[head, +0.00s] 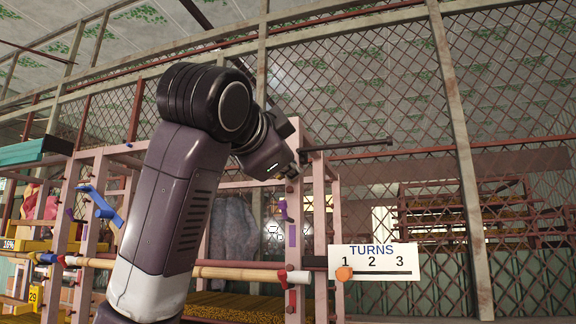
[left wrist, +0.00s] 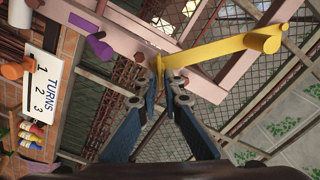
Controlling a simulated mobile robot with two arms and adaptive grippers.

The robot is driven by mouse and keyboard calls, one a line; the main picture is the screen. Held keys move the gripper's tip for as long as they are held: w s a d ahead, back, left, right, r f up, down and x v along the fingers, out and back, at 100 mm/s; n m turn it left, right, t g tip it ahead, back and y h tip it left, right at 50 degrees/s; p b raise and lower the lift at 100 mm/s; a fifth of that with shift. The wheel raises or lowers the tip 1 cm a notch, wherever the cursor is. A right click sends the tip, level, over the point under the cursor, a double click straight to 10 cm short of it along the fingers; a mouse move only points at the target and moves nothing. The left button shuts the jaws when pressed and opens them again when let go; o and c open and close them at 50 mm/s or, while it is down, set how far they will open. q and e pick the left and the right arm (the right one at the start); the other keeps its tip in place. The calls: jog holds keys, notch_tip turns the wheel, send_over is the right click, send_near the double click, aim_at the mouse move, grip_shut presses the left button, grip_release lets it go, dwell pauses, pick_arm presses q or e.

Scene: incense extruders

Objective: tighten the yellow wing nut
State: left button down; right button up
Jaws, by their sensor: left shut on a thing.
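The yellow wing nut (left wrist: 215,52) shows in the left wrist view as a long bar with a round knob at its right end, set against a pink wooden beam. My left gripper (left wrist: 163,75) is shut on the bar's left end, with its blue fingers on either side of it. In the head view my left gripper (head: 288,172) is small and partly hidden by my wrist at the top of a pink post, and I cannot make out the yellow wing nut there. My right gripper is not in view.
A purple wing nut (head: 284,210) sits below on the same post. A white TURNS sign (head: 374,262) marked 1, 2, 3 has an orange peg (head: 343,273) at its left. A blue wing nut (head: 102,206) is on the left frame. A dark rod (head: 350,146) juts right near my gripper.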

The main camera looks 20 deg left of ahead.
pick_arm(q)
jog(key=m, duration=0.5)
jog(key=shift+d+f+m+p, duration=0.1)
jog(key=shift+f+m+p, duration=0.2)
jog(key=shift+p, duration=0.1)
dwell(0.3)
jog(key=c, duration=2.1)
grip_release()
jog(key=shift+w, duration=0.1)
jog(key=s, duration=1.2)
jog(key=shift+a, duration=0.2)
